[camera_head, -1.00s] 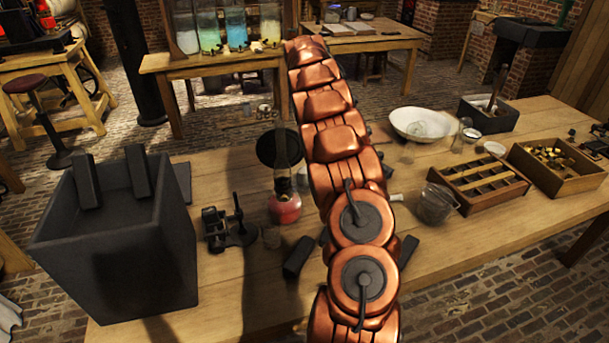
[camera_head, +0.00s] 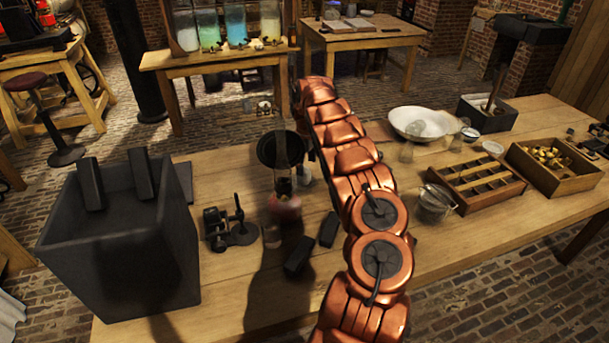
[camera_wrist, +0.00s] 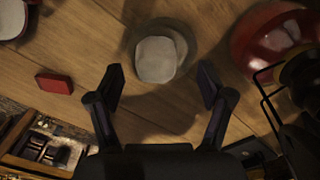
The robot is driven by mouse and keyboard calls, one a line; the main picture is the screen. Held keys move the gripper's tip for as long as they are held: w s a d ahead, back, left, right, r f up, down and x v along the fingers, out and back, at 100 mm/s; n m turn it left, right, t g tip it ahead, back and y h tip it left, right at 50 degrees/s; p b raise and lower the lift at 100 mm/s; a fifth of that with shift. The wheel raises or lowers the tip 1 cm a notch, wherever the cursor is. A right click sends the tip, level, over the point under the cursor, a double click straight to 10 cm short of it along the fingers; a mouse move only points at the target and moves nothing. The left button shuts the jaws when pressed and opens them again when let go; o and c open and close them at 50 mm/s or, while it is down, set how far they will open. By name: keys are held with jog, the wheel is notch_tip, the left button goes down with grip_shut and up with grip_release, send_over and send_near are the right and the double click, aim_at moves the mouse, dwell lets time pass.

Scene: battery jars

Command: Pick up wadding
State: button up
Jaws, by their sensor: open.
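A pale, whitish pad, which looks like the wadding (camera_wrist: 156,60), shows at the top middle of the wrist view. It sits in or on a round greyish, see-through thing on the wooden table; I cannot tell which. My gripper (camera_wrist: 162,82) is open and empty above the table. Its two dark fingers point toward the pad, one on each side and a little short of it. In the head view my arm hides the gripper, and I cannot make out the wadding for sure.
The red-based lamp (camera_wrist: 275,42) with a wire frame stands close at the right in the wrist view. A small red block (camera_wrist: 54,84) lies at left. In the head view, a dark tank (camera_head: 120,250), a divided tray (camera_head: 478,188) and a white bowl (camera_head: 420,122) stand on the table.

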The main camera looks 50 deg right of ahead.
jog(key=shift+w+f+p, duration=0.3)
jog(key=shift+f+p, duration=0.1)
jog(key=shift+f, duration=0.2)
jog(key=shift+w+f+p, duration=0.25)
jog(key=shift+f+p, duration=0.1)
jog(key=shift+f, duration=0.25)
jog(key=shift+d+f+p, duration=0.1)
jog(key=shift+f+p, duration=0.35)
jog(key=shift+f, duration=0.85)
jog(key=c, duration=1)
notch_tip(320, 180, up, 9)
jog(key=b, duration=0.3)
jog(key=shift+w+f, duration=0.1)
jog(key=shift+w, duration=0.05)
jog(key=shift+r, duration=0.65)
